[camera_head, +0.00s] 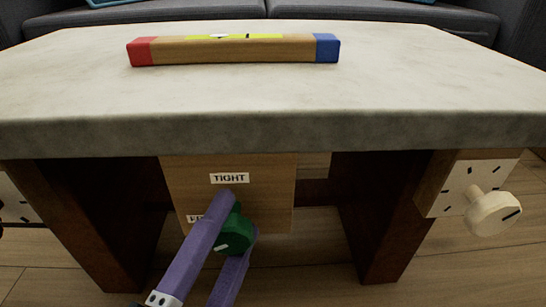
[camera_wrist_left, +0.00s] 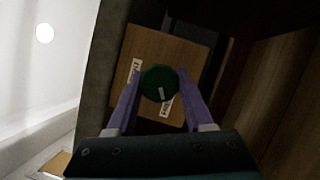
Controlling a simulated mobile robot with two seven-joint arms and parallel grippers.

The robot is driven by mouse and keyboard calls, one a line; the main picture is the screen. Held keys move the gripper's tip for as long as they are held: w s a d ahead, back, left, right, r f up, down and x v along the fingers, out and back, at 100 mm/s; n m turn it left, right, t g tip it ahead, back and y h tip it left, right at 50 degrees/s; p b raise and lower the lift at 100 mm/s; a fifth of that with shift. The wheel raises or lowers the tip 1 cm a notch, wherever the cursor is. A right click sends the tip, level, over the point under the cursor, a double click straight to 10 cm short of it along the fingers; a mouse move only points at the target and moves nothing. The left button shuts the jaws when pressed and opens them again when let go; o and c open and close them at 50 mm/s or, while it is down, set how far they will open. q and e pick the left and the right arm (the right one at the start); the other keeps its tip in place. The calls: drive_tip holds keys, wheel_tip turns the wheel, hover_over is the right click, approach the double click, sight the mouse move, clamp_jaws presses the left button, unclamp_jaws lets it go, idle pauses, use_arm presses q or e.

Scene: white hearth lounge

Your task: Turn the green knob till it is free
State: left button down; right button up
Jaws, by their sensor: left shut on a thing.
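The green knob (camera_head: 236,234) sits on the front of a wooden box (camera_head: 270,180) under the table. A label reading "TIGHT" is above the knob; a second label at its lower left is partly hidden. My left gripper (camera_head: 238,225) has its purple fingers around the knob and is shut on it. The left wrist view shows the knob (camera_wrist_left: 160,84) between the two fingertips, with a pale mark on its face. The mark points toward the label at the lower right in that view. My right gripper is not in view.
The thick stone tabletop (camera_head: 430,85) overhangs the box. On it lies a wooden bar (camera_head: 235,50) with red and blue ends. Dark table legs (camera_head: 375,220) stand on both sides. A cream knob (camera_head: 493,212) on a marked panel sticks out at right.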

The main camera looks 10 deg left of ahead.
use_arm(q)
drive_tip(key=shift+c, duration=1.4)
unclamp_jaws()
drive_tip(key=shift+s, duration=0.3)
drive_tip(key=s+f+p, duration=0.1)
drive_tip(key=s+p, duration=0.1)
drive_tip(key=s, duration=0.7)
drive_tip(key=shift+s+a+f+p, duration=0.2)
drive_tip(key=shift+a+p, duration=0.1)
drive_tip(key=shift+a, duration=0.15)
drive_tip(key=shift+w+r, duration=0.1)
